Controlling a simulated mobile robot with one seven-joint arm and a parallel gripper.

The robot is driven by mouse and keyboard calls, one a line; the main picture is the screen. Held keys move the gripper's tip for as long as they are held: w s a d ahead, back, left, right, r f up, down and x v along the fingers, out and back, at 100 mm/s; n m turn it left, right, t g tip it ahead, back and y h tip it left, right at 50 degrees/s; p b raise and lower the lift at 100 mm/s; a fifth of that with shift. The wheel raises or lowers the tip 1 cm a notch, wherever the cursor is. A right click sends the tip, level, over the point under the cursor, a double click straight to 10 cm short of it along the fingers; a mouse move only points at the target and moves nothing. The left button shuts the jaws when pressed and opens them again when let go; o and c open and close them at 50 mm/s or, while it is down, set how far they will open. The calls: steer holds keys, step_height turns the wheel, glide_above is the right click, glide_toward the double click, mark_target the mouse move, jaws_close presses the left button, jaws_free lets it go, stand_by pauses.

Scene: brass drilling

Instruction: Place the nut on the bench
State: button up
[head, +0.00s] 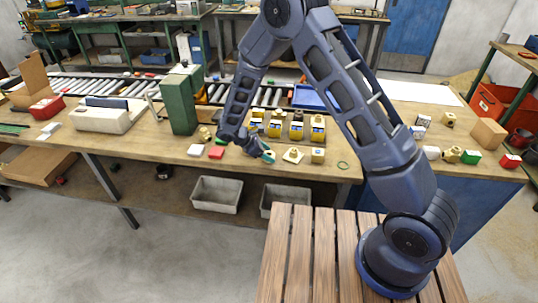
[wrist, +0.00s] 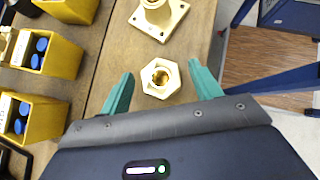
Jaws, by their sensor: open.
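A brass hex nut (wrist: 161,78) with a threaded hole lies flat on the wooden bench (wrist: 105,62), near its front edge, in the wrist view. My gripper (wrist: 161,70) is open, with one teal finger on each side of the nut and visible gaps between. In the head view my gripper (head: 268,156) is low over the front of the bench (head: 130,132). I cannot make out this nut in the head view, where the gripper seems to hide it. A brass flange on a square plate (head: 293,155) stands just beyond the nut, also in the wrist view (wrist: 158,16).
Several yellow holders with blue tops (head: 296,130) stand behind the gripper. A red block (head: 217,152) and a green upright box (head: 178,103) are to the left. Grey bins (head: 217,194) sit below the bench. More brass parts (head: 453,154) lie at the right end.

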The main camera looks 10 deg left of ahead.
steer(key=v, duration=1.1)
steer(key=w+d+r+m+g+y, duration=0.15)
steer(key=d+r+m, duration=0.35)
steer(key=d+r, duration=0.7)
steer(key=w+d+r+m+g+y, duration=0.1)
steer(key=w+d+r+m+y, duration=0.3)
steer(key=d+r, duration=0.8)
steer(key=s+d+r+m, duration=0.2)
steer(key=s+d+m, duration=0.15)
steer(key=d, duration=0.45)
steer(key=s+d+r+m, duration=0.2)
steer(key=s+d+m, duration=0.15)
steer(key=d, duration=0.35)
steer(key=s+d+r+m+t+y, duration=0.2)
steer(key=s+d+m, duration=0.4)
steer(key=s+d, duration=0.4)
steer(key=s+t+y, duration=0.1)
steer(key=s, duration=0.1)
steer(key=shift+s+r+t, duration=0.2)
steer(key=shift+s+t, duration=0.15)
steer(key=shift+s, duration=0.05)
